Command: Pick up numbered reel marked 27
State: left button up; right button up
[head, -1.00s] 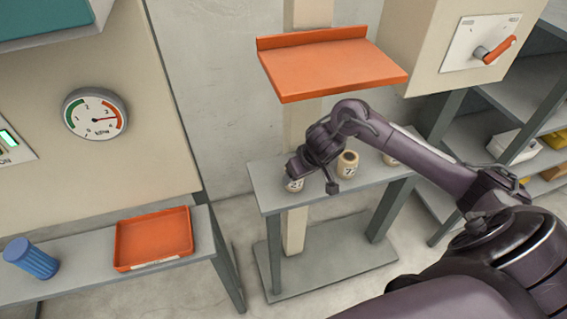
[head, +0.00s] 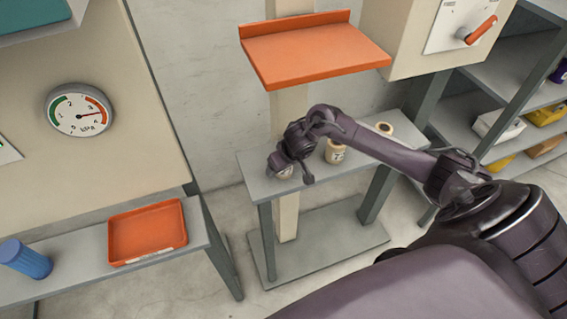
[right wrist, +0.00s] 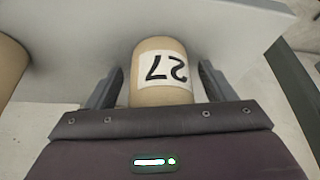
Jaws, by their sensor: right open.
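The reel marked 27 (right wrist: 162,70) is a tan cylinder with a white label, seen in the right wrist view between the two fingers of my right gripper (right wrist: 160,88). The fingers are open, one on each side, with small gaps to the reel. In the head view this reel (head: 285,172) stands at the left end of the small grey table, mostly hidden by my right gripper (head: 291,166). Two other tan reels stand to its right: one in the middle (head: 335,152) and one farther right (head: 384,129), partly behind my arm. My left gripper is not in view.
An orange shelf (head: 315,52) hangs above the small grey table (head: 255,165). At the left, an orange tray (head: 148,232) and a blue ribbed cylinder (head: 25,259) sit on a grey bench (head: 75,268). A storage rack (head: 470,118) stands at the right.

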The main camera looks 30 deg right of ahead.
jog(key=c, duration=1.1)
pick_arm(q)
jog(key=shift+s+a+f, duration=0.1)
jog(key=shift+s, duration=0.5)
